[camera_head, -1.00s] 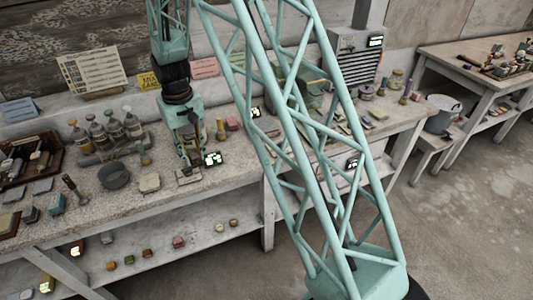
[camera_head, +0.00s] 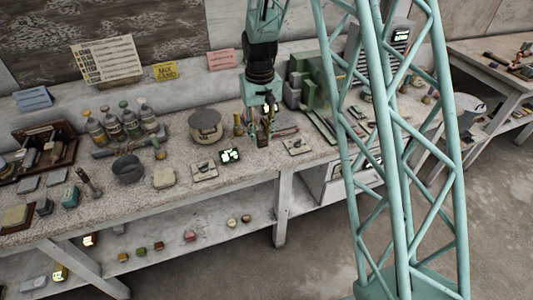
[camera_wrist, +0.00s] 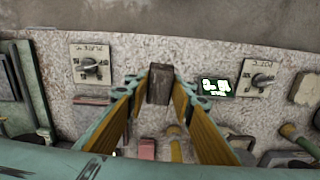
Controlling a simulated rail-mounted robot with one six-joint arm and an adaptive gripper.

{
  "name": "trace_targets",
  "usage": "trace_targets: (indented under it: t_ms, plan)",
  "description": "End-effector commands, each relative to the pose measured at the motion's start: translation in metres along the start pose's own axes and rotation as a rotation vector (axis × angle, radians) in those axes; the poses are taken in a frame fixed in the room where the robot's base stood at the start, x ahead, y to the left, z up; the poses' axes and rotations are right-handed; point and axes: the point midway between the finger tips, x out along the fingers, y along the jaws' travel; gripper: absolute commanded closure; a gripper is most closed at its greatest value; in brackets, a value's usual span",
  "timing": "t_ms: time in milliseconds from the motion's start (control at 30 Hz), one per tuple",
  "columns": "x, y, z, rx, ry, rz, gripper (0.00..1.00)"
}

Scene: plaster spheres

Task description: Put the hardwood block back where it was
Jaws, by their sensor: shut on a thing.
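The hardwood block (camera_wrist: 160,85) is a small dark brown block between the fingertips of my gripper (camera_wrist: 160,92) in the wrist view. The gripper is shut on it, with teal and yellow fingers on both sides. In the head view my gripper (camera_head: 268,125) points down over the stone-topped bench (camera_head: 140,195), right of a lit display (camera_head: 229,155). The block is too small to make out clearly there. I cannot tell its exact height above the bench.
Dial plates (camera_head: 205,171) and (camera_head: 297,146) flank the display. A lidded pot (camera_head: 205,126), bottles (camera_head: 115,125) and a dark bowl (camera_head: 128,168) stand to the left. Green machinery (camera_head: 303,85) stands to the right. A red block (camera_wrist: 147,148) lies near my fingers in the wrist view.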

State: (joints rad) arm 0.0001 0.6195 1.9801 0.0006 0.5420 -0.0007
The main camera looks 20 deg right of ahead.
Motion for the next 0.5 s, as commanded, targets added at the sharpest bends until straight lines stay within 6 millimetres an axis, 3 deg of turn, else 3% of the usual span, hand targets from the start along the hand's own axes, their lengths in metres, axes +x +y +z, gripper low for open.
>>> trace_targets:
  t_ms: [500]
  plan:
    - [0.001, -0.0071, 0.0054, -0.005, 0.0, 0.0, 0.89]
